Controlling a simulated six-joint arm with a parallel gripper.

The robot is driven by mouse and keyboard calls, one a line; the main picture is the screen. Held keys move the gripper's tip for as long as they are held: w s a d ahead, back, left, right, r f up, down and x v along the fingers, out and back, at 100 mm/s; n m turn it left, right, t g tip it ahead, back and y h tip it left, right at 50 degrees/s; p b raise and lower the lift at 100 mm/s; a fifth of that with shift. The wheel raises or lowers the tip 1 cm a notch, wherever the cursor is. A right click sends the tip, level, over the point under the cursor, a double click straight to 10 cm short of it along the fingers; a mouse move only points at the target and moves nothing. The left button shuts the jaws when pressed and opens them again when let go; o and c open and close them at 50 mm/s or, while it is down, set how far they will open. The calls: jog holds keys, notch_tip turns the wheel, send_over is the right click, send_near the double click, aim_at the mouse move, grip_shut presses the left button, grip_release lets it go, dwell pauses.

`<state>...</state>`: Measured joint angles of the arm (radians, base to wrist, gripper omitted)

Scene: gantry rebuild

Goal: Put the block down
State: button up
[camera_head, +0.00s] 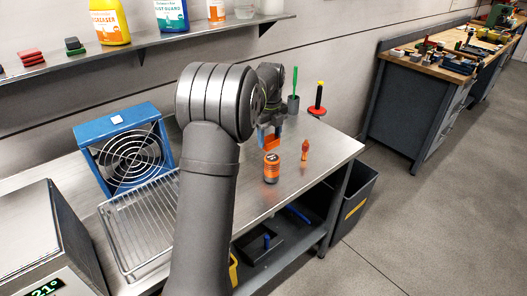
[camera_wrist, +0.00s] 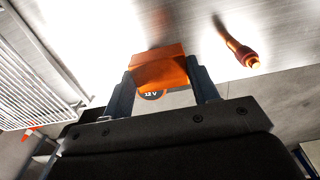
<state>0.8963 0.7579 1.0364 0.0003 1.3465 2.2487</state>
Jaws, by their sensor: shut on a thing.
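An orange block (camera_wrist: 158,70) is between the two fingers of my gripper (camera_wrist: 163,88) in the wrist view, with a finger against each side. In the head view the block (camera_head: 271,143) shows as a small orange patch below my gripper (camera_head: 264,134), over the metal bench (camera_head: 225,185). My gripper is shut on it. My arm hides part of the bench around it.
A wire rack (camera_head: 140,225) and a blue fan (camera_head: 125,155) are to the left. A cup (camera_head: 293,104) and a red-yellow tool (camera_head: 318,100) stand behind.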

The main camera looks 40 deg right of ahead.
jog(key=w+a+f, duration=0.1)
jog(key=w+f, duration=0.1)
jog(key=w, duration=0.1)
jog(key=w+f, duration=0.1)
jog(key=w, duration=0.2)
jog(key=w+a+f, duration=0.1)
jog(key=w+f, duration=0.1)
jog(key=w, duration=0.1)
jog(key=shift+w+a+f, duration=0.1)
jog(key=shift+a+f, duration=0.25)
jog(key=shift+w+f, duration=0.1)
jog(key=shift+f, duration=1.95)
jog(key=shift+f, duration=0.15)
jog(key=o, duration=1.1)
notch_tip(320, 180, up, 12)
jog(key=shift+r, duration=0.15)
